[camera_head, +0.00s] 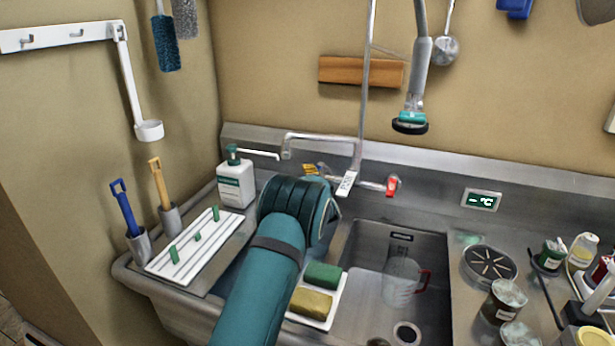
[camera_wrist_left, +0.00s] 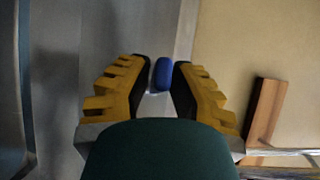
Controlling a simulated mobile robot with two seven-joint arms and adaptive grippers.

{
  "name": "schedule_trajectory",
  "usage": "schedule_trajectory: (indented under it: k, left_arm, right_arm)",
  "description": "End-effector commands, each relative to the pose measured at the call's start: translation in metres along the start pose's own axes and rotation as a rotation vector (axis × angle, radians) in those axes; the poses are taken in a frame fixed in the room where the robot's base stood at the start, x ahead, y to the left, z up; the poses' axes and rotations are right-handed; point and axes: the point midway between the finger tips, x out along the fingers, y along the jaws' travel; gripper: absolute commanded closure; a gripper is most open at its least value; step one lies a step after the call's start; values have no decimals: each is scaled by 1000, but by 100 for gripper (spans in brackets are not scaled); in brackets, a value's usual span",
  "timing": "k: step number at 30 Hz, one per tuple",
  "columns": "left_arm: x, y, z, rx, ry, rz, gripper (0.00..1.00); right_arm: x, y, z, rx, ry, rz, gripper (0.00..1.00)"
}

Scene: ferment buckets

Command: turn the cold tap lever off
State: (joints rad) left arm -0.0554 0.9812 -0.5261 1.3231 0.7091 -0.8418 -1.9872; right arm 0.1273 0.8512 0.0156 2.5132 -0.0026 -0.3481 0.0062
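The cold tap lever (camera_wrist_left: 163,72) is blue and shows in the left wrist view between the tips of my left gripper (camera_wrist_left: 162,75). The lever is close to the right-hand finger pad, with a thin gap at the left-hand pad; I cannot tell whether either touches. The yellow fingers are apart. In the head view my teal left arm hides the blue lever, and only a bit of the yellow left gripper (camera_head: 315,169) shows beyond it, at the tap. The tap's red lever (camera_head: 392,186) is at the right end of the tap body. My right gripper is not in view.
The sink (camera_head: 432,262) holds a clear jug (camera_head: 401,283) with a red handle. Sponges (camera_head: 322,276) lie on a white tray left of it. A soap bottle (camera_head: 236,184) stands left of my arm. A spray hose head (camera_head: 410,122) hangs above the tap's right side.

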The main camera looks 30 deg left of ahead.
Motion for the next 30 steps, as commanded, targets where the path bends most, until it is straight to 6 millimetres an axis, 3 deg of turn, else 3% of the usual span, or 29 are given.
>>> schedule_trajectory:
  k: [14,20,30]
  left_arm:
    - [-5,1,0,0,0,2,59]
    - [-31,0,-1,1,2,4,59]
    - [-94,0,-1,0,2,3,59]
  right_arm:
    - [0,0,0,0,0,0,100]
    - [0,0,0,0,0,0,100]
    - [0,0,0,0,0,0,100]
